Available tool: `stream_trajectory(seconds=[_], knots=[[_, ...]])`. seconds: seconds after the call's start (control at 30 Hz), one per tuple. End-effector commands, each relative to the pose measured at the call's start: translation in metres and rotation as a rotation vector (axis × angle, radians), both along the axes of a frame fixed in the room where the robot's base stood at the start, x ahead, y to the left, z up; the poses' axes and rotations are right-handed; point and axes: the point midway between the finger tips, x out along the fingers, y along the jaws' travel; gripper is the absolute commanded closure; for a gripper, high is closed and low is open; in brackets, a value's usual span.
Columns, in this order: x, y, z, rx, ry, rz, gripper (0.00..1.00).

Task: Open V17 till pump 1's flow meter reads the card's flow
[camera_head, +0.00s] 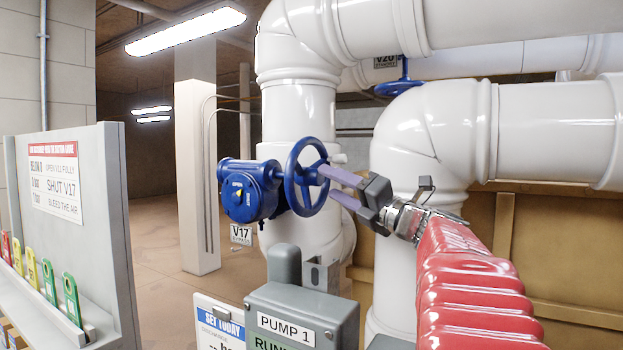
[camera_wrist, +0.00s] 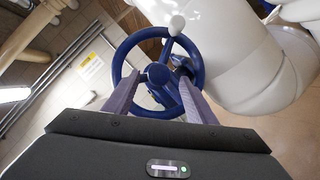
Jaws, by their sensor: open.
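The V17 valve is a blue gear body (camera_head: 245,191) on a white vertical pipe, with a blue handwheel (camera_head: 306,178) on its right side. A tag reading V17 (camera_head: 241,234) hangs below the body. My gripper (camera_head: 333,184) is open, its fingers pointing at the handwheel from the right. In the wrist view the handwheel (camera_wrist: 157,73) lies ahead, with the fingers (camera_wrist: 155,95) on either side of its hub; I cannot tell whether they touch it. The card (camera_head: 219,325) headed SET TODAY is mostly cut off, its flow value unreadable. Pump 1's flow meter is not visible.
A grey PUMP 1 box (camera_head: 302,318) stands below the valve. A grey board (camera_head: 75,200) with a SHUT V17 notice and coloured tags stands at left. Large white pipes (camera_head: 430,130) crowd the right. Another blue handwheel (camera_head: 398,87), by a V20 tag, sits higher behind.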

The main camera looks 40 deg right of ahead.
Motion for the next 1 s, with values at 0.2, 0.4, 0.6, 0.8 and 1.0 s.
stream_trajectory(seconds=[0.2,0.4,0.6,0.8,1.0], knots=[[0.033,0.001,0.008,0.000,0.000,0.002,0.49],[0.052,0.001,0.012,0.000,0.000,0.000,0.49],[0.055,0.001,0.014,0.000,0.000,-0.001,0.49],[0.055,0.001,0.014,0.000,0.000,-0.001,0.52],[0.054,0.001,0.014,0.001,0.000,-0.003,0.66]])
